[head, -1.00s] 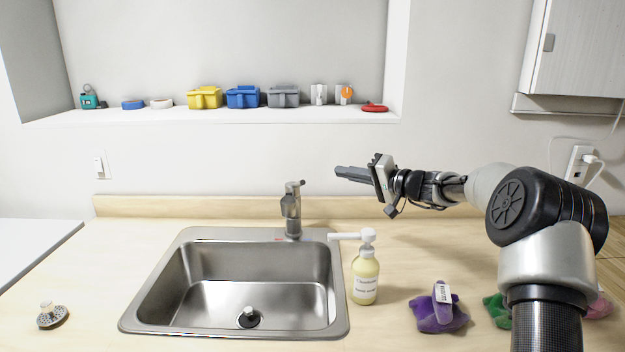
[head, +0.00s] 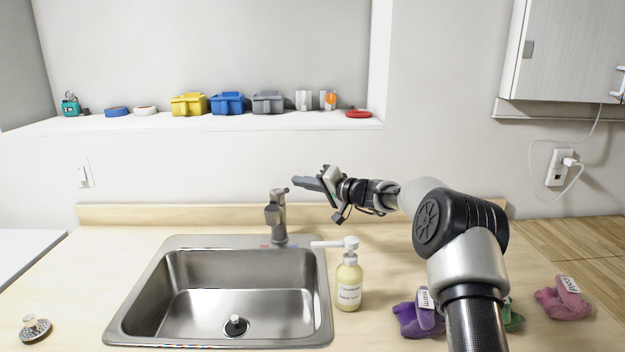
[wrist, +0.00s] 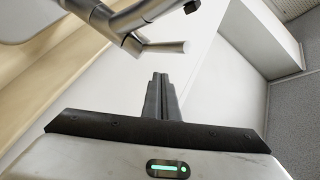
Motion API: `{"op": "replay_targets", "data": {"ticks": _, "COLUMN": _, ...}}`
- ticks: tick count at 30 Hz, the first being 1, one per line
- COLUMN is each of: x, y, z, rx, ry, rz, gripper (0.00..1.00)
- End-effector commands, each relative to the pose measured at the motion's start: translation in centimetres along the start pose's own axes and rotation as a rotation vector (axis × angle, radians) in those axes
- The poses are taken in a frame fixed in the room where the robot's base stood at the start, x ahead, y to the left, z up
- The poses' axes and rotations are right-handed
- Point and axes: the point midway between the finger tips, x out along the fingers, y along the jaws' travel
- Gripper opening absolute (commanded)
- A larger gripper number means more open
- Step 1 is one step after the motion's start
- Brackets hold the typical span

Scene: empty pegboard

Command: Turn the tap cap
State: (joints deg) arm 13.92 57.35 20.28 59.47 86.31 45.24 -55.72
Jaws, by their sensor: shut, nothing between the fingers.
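The metal tap (head: 276,216) stands upright at the back edge of the sink, with its cap (head: 278,194) and a short lever on top. My gripper (head: 294,181) is shut and empty, pointing left, just right of the tap's top and slightly above it. In the head view a small gap seems to lie between the fingertips and the lever. In the wrist view my shut fingers (wrist: 160,78) point up the picture, and the tap's lever (wrist: 165,47) crosses close beyond their tips. I cannot tell the exact depth between them.
A soap bottle (head: 349,282) stands right of the sink (head: 318,310), below my forearm. Purple (head: 417,316) and pink (head: 564,300) cloth bags lie farther right. A shelf (head: 200,125) with bins is behind. The counter left of the sink is mostly clear.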

Motion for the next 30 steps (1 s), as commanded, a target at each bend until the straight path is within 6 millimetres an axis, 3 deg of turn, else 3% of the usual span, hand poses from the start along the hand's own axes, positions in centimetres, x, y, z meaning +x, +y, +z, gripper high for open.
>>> {"op": "replay_targets", "data": {"ticks": 9, "x": 0.5, "y": 0.0, "z": 2.5, "rx": -0.001, "ry": 0.002, "rz": 0.000, "gripper": 0.00}}
{"op": "replay_targets", "data": {"ticks": 30, "x": 0.9, "y": 0.4, "z": 3.6, "rx": 0.004, "ry": 0.068, "rz": 0.033, "gripper": 0.00}}
